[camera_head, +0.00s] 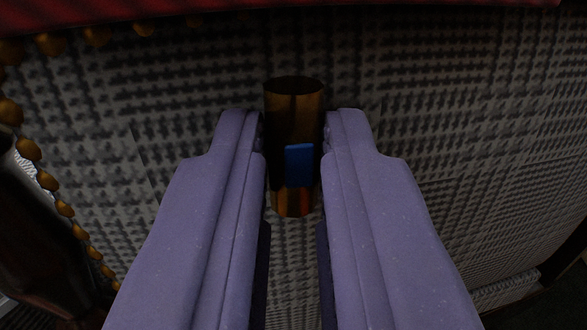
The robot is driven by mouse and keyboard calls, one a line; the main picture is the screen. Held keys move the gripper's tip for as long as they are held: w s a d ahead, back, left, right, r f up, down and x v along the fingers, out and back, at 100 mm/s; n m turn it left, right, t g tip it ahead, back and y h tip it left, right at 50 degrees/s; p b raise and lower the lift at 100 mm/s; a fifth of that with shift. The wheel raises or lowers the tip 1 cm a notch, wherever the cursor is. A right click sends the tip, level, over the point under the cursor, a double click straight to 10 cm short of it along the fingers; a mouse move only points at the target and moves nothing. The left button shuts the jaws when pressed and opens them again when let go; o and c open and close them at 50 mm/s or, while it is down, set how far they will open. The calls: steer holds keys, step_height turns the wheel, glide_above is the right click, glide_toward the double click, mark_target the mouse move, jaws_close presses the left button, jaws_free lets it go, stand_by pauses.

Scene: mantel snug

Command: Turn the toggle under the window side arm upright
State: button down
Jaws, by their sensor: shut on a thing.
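The toggle (292,100) is a brown and gold cylinder-like piece with a blue patch on its front, in the middle of the camera view. It stands upright in the picture against patterned grey fabric. My gripper (294,140) has its two lavender fingers on either side of the toggle, shut on it. The toggle's top sticks up above the fingertips, and its lower end shows between the fingers.
Grey houndstooth upholstery (420,100) fills the background. A red edge (300,8) with gold studs (50,43) runs along the top, and studs continue down the left. A dark wooden leg or post (35,240) stands at the left. The lower right corner is dark.

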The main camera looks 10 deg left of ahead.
steer(key=shift+n, duration=0.3)
steer(key=c, duration=1.4)
jaws_free()
steer(key=shift+s, duration=0.1)
steer(key=p+v, duration=0.3)
steer(key=v, duration=0.4)
steer(key=shift+s+d+f, duration=0.1)
steer(key=shift+s, duration=0.25)
